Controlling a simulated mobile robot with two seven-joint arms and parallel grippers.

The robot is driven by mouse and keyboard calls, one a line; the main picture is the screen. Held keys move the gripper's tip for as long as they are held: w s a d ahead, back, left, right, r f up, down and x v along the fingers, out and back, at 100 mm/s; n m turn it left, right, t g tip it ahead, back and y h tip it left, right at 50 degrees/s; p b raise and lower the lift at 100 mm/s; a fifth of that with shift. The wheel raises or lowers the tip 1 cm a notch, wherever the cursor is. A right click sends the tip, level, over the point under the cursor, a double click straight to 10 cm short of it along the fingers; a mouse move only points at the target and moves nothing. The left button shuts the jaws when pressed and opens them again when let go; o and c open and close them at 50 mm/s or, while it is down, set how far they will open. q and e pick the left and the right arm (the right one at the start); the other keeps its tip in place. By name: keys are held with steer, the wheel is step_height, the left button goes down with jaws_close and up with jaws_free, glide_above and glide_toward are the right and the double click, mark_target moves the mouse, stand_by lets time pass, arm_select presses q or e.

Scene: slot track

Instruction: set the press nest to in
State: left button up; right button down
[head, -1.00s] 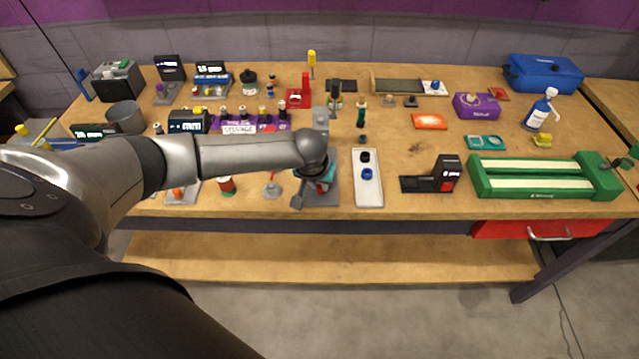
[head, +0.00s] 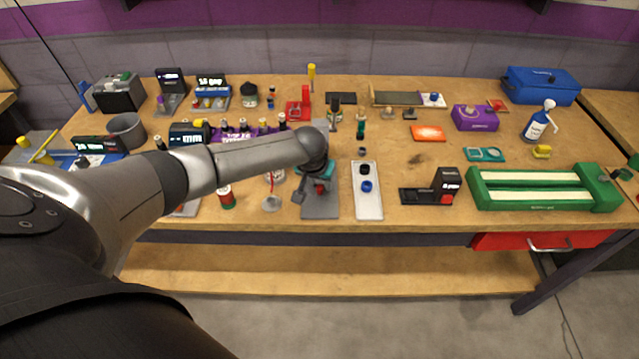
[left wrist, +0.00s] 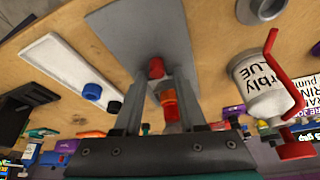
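The press is a grey base plate (head: 320,207) with a grey upright behind it, near the bench's front edge in the head view. My left gripper (head: 313,186) is over this plate, and my wrist hides most of the press. In the left wrist view the grey plate (left wrist: 135,30) lies beyond my fingers. A red knob (left wrist: 156,68) and a red-orange piece (left wrist: 170,106) show between the two fingers of my left gripper (left wrist: 160,110). The fingers stand apart; I see no clear grip on either piece. I cannot make out the nest's position. My right gripper is not in view.
A white tray (head: 368,204) with a black and a blue knob lies just right of the press. A black and red device (head: 438,190) and a green fixture (head: 540,188) stand farther right. A white jar (left wrist: 258,85) and red crank (left wrist: 273,75) are close beside my gripper.

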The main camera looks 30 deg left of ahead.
arm_select(q)
steer(key=shift+o, duration=0.7)
steer(key=shift+s+d, duration=0.1)
steer(key=shift+s, duration=0.05)
steer(key=shift+s+r, duration=0.15)
steer(key=shift+r, duration=0.35)
steer(key=p+v, duration=0.3)
steer(key=v, duration=1.1)
steer(key=shift+r+p, duration=0.15)
steer(key=shift+p, duration=0.25)
